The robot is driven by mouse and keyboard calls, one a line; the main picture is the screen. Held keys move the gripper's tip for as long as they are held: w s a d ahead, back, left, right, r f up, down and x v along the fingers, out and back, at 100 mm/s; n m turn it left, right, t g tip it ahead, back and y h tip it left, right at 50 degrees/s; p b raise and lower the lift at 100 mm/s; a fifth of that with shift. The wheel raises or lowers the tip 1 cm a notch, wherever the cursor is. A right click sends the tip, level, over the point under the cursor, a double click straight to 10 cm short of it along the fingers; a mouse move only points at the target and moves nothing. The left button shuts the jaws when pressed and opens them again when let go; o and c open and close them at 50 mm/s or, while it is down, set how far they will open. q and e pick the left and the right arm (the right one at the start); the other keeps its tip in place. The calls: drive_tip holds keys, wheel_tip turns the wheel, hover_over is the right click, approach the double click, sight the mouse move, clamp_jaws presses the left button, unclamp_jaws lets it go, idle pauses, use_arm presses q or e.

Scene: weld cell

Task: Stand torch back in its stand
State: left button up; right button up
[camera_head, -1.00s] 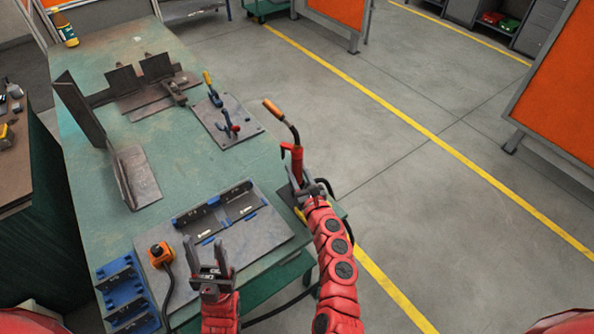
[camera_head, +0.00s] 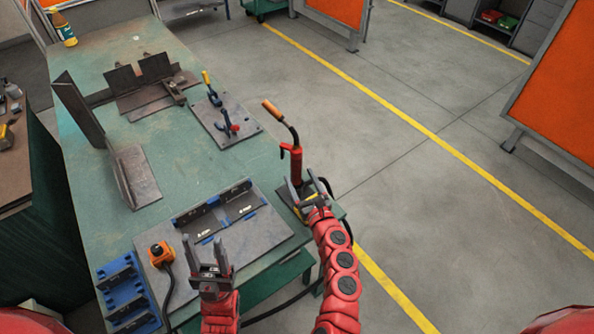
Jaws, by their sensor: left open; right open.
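The torch (camera_head: 296,163) has a red handle and a bent dark neck with an orange tip. It stands upright at the right edge of the green table, its lower end at the stand (camera_head: 287,195). My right gripper partly hides the stand, so how deep the torch sits cannot be seen. My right gripper (camera_head: 312,189) is open, just right of and below the torch handle, with a small gap visible. My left gripper (camera_head: 207,252) is open and empty over the front of the table.
A fixture plate with blue clamps (camera_head: 262,232) lies left of the stand. An orange button box (camera_head: 160,254) and a blue rack (camera_head: 123,290) are at the front left. A clamp plate (camera_head: 212,130) and angled steel parts (camera_head: 135,175) lie farther back. Floor at right is clear.

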drive_tip(key=b+v, duration=0.1)
drive_tip(key=v, duration=1.2)
drive_tip(key=shift+s+b, duration=0.4)
